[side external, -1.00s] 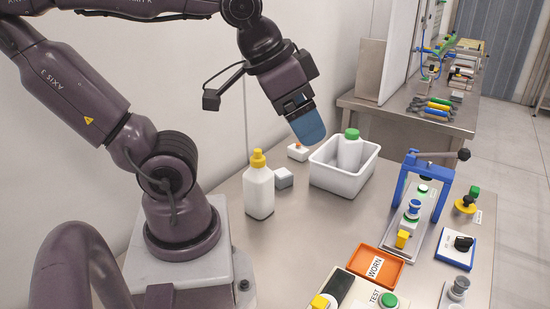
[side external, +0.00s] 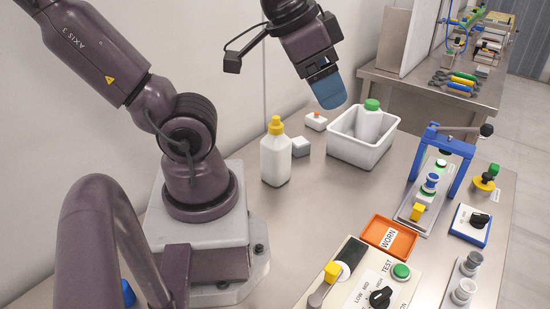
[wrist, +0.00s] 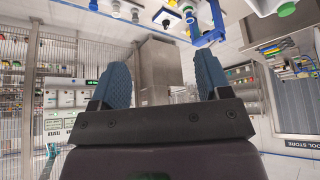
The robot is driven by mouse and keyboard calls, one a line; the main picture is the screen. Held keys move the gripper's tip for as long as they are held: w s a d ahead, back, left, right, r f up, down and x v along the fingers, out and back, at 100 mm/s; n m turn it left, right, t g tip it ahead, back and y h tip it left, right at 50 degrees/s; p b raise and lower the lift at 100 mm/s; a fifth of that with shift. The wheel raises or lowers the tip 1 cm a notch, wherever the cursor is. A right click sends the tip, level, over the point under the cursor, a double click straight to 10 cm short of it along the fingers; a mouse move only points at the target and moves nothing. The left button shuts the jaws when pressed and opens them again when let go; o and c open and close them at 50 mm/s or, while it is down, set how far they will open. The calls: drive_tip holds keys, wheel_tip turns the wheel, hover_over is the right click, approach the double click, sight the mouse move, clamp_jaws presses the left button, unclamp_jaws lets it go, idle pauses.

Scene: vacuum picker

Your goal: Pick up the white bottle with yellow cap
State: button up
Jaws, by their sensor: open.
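The white bottle with yellow cap (side external: 275,159) stands upright on the metal table in the side external view, in front of the wall and right of my arm's base. My gripper (side external: 329,91) hangs above and to the right of this bottle, near the left rim of a white bin, and touches neither. The wrist view shows its two blue fingers (wrist: 162,78) spread wide with nothing between them. I cannot make out the yellow-capped bottle in the wrist view.
A green-capped white bottle (side external: 368,125) stands in the white bin (side external: 357,151). An orange tray (side external: 388,237), blue-framed fixture (side external: 447,146) and control box (side external: 375,285) occupy the front right.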

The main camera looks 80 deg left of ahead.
drive_tip(key=m+g+y, duration=0.6)
drive_tip(key=m+g, duration=0.1)
drive_tip(key=m, duration=0.9)
approach(276, 118)
drive_tip(key=x, duration=0.7)
drive_tip(key=shift+s+a+r, duration=0.1)
drive_tip(key=shift+a+r, duration=0.05)
drive_tip(key=shift+x, duration=2.85)
clamp_jaws()
